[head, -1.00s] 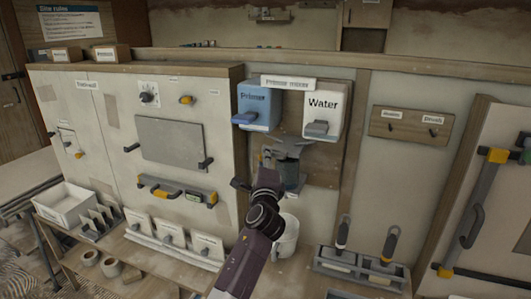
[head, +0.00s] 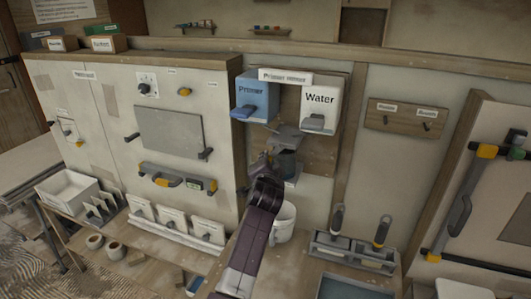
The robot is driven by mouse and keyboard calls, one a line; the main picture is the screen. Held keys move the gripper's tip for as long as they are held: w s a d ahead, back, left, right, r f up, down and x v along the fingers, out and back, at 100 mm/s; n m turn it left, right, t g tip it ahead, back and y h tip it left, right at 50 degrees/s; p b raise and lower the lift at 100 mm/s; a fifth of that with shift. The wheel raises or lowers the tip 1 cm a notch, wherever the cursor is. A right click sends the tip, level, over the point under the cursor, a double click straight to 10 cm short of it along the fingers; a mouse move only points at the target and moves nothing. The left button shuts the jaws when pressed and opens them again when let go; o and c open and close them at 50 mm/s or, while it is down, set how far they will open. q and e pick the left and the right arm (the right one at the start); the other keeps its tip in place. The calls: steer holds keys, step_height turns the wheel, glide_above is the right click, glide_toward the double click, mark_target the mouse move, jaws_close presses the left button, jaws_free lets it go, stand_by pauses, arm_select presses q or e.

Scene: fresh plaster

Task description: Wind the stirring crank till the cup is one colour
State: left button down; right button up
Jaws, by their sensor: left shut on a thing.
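The primer mixer (head: 284,75) is a wall board with a blue Primer tank (head: 253,92) and a white Water tank (head: 322,95). Under them is a grey mixer part (head: 287,135), with a dark, see-through cup (head: 289,163) below it. My left gripper (head: 268,158) is at the left side of the cup, shut on what seems to be the stirring crank, mostly hidden by gripper and arm. The cup's contents look dark; I cannot tell whether they are one colour. My right gripper is not in view.
A white bucket (head: 284,222) stands below the cup, beside my left arm. A panelled cabinet (head: 95,110) with knobs and handles stands at the left. A peg board (head: 407,118) hangs right.

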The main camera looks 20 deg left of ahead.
arm_select(q)
steer(key=shift+d+f+n+g+h+p, duration=0.3)
steer(key=shift+d+n+h+p, duration=0.15)
steer(key=shift+n+h+p, duration=0.4)
steer(key=shift+d+f+n+p, duration=0.2)
steer(key=shift+n+p, duration=0.1)
steer(key=shift+n, duration=0.25)
steer(key=shift+s, duration=0.1)
steer(key=c, duration=1.8)
jaws_free()
steer(key=shift+c, duration=0.2)
steer(key=shift+o, duration=0.5)
steer(key=shift+r, duration=0.15)
